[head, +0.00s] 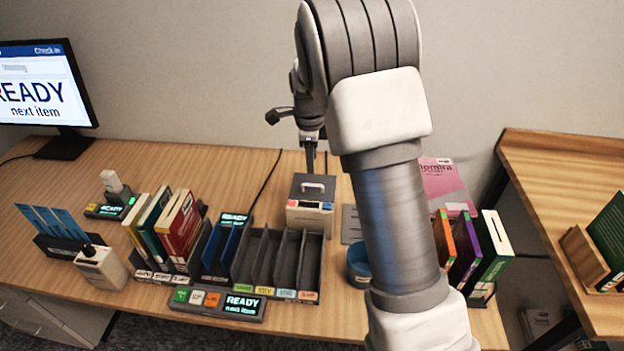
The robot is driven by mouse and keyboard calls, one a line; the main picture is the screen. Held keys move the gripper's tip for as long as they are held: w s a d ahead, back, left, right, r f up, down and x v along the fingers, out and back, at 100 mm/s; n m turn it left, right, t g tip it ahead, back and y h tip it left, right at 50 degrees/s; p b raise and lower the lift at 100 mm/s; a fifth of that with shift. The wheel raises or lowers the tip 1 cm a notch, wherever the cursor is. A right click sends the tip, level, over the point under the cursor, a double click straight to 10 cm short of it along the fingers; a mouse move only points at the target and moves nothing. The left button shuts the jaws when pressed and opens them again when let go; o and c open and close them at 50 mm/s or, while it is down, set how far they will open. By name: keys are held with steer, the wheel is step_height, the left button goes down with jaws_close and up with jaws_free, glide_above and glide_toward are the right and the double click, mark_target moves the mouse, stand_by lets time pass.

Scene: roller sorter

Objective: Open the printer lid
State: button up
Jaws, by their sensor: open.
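The printer (310,217) is a small pale box with a dark grey lid (312,183), standing on the desk at the centre of the head view. The lid looks shut, and a light handle shows on its top. My gripper (313,166) points down just above the back part of the lid, with its dark fingers apart and nothing seen between them. I cannot tell whether a fingertip touches the lid. My arm hides part of the desk to the right of the printer.
A dark slotted sorter (277,266) stands directly in front of the printer, with books (180,225) to its left. A blue round container (358,262) and more books (490,248) are at the right. A monitor (40,85) stands back left.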

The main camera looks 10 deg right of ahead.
glide_above(312, 193)
step_height(312, 193, down, 9)
steer(key=shift+r, duration=0.2)
jaws_close()
stand_by(1.4)
